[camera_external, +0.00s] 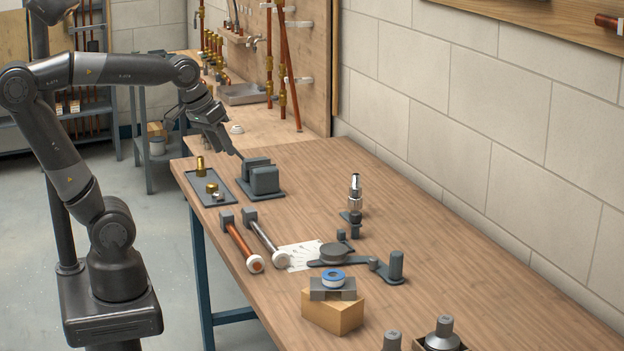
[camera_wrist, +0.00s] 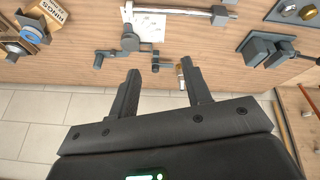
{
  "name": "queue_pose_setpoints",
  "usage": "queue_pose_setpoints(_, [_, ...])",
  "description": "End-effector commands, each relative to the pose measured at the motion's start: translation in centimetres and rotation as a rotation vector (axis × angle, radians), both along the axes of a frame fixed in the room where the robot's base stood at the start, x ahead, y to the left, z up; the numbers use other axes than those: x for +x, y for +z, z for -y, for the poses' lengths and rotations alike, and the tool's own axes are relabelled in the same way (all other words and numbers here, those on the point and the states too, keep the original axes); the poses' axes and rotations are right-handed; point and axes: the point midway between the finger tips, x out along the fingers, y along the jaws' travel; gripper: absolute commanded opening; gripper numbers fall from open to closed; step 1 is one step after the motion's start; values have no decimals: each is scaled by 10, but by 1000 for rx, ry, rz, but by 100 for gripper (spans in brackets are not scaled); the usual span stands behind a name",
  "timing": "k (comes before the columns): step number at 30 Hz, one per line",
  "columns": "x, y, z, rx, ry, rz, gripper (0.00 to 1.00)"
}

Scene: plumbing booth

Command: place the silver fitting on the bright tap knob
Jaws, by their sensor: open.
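A small silver fitting (camera_external: 220,196) lies at the near end of a dark tray (camera_external: 193,181) on the bench; the tray also shows at the top right of the wrist view, with a silver piece (camera_wrist: 308,12) in it. A shiny chrome upright piece (camera_external: 355,190), apparently the tap with the bright knob, stands on a grey mount toward the wall. In the wrist view a bright part of it (camera_wrist: 181,76) shows beside my right finger. My gripper (camera_wrist: 160,68) is open and empty, above the bench; in the external view it is near the grey block.
Brass pieces (camera_external: 211,187) share the tray. A grey block fixture (camera_external: 262,180) stands next to it. A copper tube (camera_external: 240,245) and a silver tube (camera_external: 266,238) lie mid-bench, with a grey lever (camera_external: 340,262) and a box (camera_external: 332,312) further forward.

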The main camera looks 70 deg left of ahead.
Motion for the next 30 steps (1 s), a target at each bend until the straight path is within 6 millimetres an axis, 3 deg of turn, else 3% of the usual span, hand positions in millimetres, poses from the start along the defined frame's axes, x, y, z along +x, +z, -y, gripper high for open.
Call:
queue_pose_setpoints(3, [-31, -21, 5, 68, -135, 33, 44])
queue_pose_setpoints(9, [-54, -41, 8, 137, -261, 60, 44])
queue_pose_setpoints(30, [-57, -44, 8, 146, -277, 62, 44])
